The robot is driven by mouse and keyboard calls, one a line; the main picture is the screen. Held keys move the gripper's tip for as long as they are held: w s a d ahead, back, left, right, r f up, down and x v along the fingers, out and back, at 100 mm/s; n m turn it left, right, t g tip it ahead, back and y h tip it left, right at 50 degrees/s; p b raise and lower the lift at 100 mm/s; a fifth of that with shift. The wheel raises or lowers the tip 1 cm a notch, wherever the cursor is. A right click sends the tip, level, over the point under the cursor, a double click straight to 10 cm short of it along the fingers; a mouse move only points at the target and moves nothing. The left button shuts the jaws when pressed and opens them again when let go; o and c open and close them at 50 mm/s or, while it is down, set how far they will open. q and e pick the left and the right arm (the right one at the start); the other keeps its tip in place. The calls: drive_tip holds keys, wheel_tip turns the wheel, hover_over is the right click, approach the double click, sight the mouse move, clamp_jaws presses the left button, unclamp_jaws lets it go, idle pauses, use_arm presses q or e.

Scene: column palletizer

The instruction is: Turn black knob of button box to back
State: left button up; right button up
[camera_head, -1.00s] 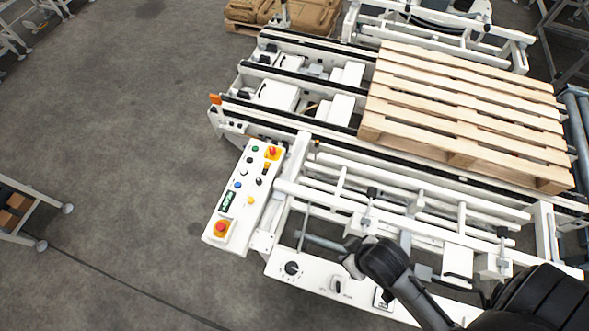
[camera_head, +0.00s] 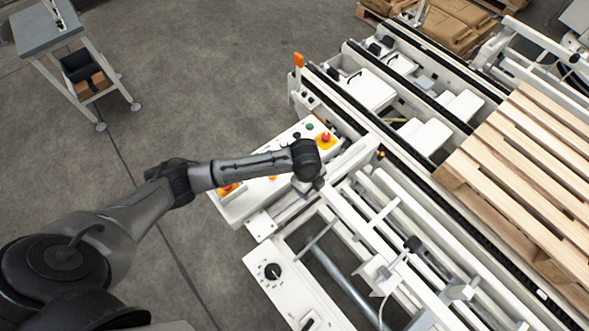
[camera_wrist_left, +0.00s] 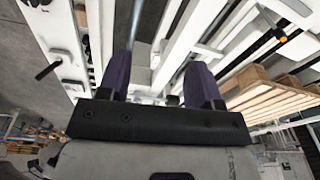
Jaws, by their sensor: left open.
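The white button box (camera_head: 236,206) stands at the machine's near left corner in the head view. My left arm crosses over it and hides its middle, including most of its small controls. I cannot make out the box's black knob for sure. My left wrist ends above the box's right edge, and its fingers are hidden there. In the left wrist view my left gripper (camera_wrist_left: 160,68) is open, with nothing between its purple fingers. My right gripper is not in view.
A separate white panel with a black dial (camera_head: 272,271) lies nearer than the box. White machine rails and a wooden pallet (camera_head: 530,165) fill the right. A small trolley (camera_head: 85,75) stands at the upper left. Grey floor is clear between trolley and machine.

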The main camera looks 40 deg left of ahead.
use_arm(q)
drive_tip(key=w+a+f+m+y+b, duration=0.1)
drive_tip(key=w+a+b, duration=0.35)
drive_tip(key=a, duration=0.35)
drive_tip(key=w+a+f+m+b, duration=0.1)
drive_tip(key=w+a+b, duration=0.2)
drive_tip(key=w+a, duration=0.4)
drive_tip(key=shift+g, duration=0.3)
drive_tip(key=f, duration=0.4)
drive_tip(key=s+f+b, duration=0.1)
drive_tip(key=f, duration=0.3)
drive_tip(key=f+b, duration=0.1)
drive_tip(key=f, duration=0.3)
drive_tip(key=shift+s+a+f, duration=0.25)
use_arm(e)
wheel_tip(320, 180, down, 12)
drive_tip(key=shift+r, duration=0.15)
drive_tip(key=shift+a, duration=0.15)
use_arm(q)
drive_tip(key=c, duration=0.9)
drive_tip(key=shift+c, duration=0.2)
